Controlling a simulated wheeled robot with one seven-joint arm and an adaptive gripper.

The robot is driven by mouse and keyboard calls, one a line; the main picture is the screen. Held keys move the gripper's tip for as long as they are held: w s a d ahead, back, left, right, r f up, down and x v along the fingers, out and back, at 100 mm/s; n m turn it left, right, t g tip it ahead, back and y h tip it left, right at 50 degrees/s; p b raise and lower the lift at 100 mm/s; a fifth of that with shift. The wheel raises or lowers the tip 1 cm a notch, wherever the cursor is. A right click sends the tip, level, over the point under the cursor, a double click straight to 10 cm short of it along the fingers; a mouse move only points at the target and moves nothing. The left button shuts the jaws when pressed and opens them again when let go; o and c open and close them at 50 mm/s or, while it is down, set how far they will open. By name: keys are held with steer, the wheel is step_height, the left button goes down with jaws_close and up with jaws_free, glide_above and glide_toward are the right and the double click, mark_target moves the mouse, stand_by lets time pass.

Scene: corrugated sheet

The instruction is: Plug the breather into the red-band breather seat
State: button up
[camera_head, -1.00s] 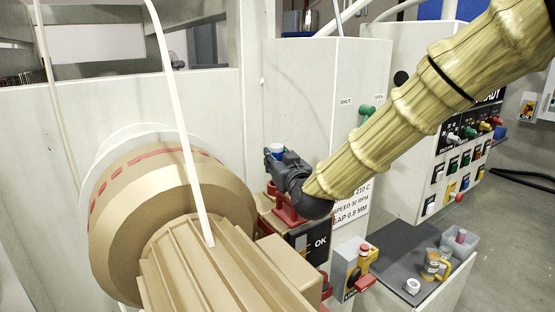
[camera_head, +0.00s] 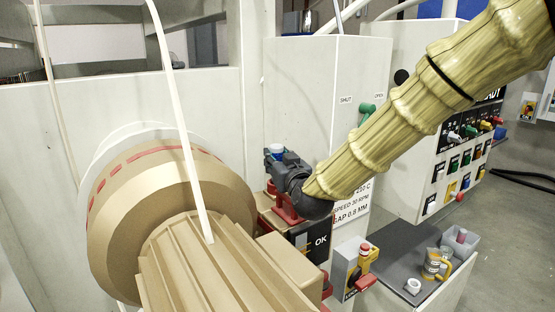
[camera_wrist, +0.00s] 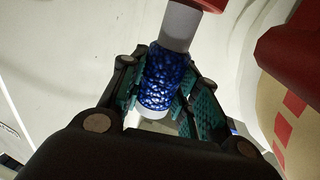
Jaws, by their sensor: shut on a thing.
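The breather (camera_wrist: 165,80) is a cylinder of blue beads with pale ends. In the wrist view it sits between the teal-padded fingers of my gripper (camera_wrist: 166,92), which are shut on it. In the head view my gripper (camera_head: 275,158) is beside the white cabinet, and the breather's blue and white end (camera_head: 276,149) shows at the fingers. The breather's pale end points to a red part (camera_wrist: 208,3) cut off by the top edge of the wrist view. I cannot tell whether they touch or whether this is the red-band seat. A red fitting (camera_head: 285,208) stands just below my gripper.
A large tan drum with red dashes (camera_head: 150,190) and a ribbed tan body (camera_head: 215,265) fill the left. A white cabinet (camera_head: 305,90) stands behind my gripper. A grey shelf (camera_head: 385,245) at lower right holds a yellow-handled mug (camera_head: 435,264), a white ring (camera_head: 412,286) and a grey bin (camera_head: 462,241).

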steer(key=shift+f+b, duration=0.55)
steer(key=shift+f, duration=0.2)
steer(key=o, duration=1.1)
steer(key=shift+o, duration=0.2)
step_height(320, 180, up, 10)
steer(key=shift+f+b, duration=0.1)
steer(key=shift+b, duration=0.25)
